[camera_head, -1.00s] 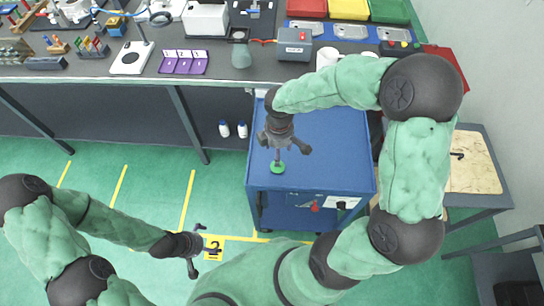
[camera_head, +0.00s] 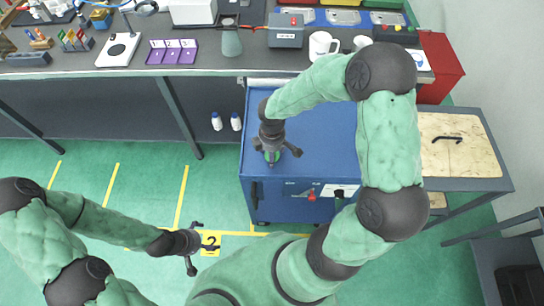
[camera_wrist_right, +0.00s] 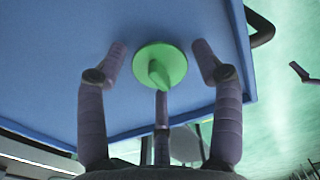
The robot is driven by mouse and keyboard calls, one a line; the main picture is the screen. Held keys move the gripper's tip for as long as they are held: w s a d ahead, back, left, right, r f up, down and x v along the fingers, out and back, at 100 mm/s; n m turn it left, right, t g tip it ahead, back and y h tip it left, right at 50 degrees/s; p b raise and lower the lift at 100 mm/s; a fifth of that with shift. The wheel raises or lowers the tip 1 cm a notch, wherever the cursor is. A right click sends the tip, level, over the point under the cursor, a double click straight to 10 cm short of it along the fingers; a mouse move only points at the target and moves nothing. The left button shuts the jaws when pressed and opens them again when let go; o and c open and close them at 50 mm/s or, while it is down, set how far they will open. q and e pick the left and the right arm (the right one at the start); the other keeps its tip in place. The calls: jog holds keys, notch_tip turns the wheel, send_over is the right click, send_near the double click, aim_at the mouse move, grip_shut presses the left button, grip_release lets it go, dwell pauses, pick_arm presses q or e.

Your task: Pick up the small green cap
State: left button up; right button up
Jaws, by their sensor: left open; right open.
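The small green cap (camera_head: 273,157) lies on the blue top of the cart (camera_head: 325,135), near its front left side. In the right wrist view the cap (camera_wrist_right: 160,62) is a round disc with a raised knob. My right gripper (camera_head: 276,154) is right over it, partly covering it in the head view. Its open fingers (camera_wrist_right: 160,58) stand on either side of the cap with a visible gap at each side, and a third finger shows below it. I cannot tell whether that one touches. My left gripper (camera_head: 193,248) is open and empty, above the floor and far from the cap.
The rest of the cart top is clear. Behind it is a long bench with a grey box (camera_head: 286,31), a white mug (camera_head: 322,45) and a purple tray (camera_head: 172,52). A wood-topped table (camera_head: 460,150) stands at the right. Two white bottles (camera_head: 217,122) are under the bench.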

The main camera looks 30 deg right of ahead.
jog(key=c, duration=0.6)
jog(key=shift+o, duration=0.2)
jog(key=shift+r, duration=0.15)
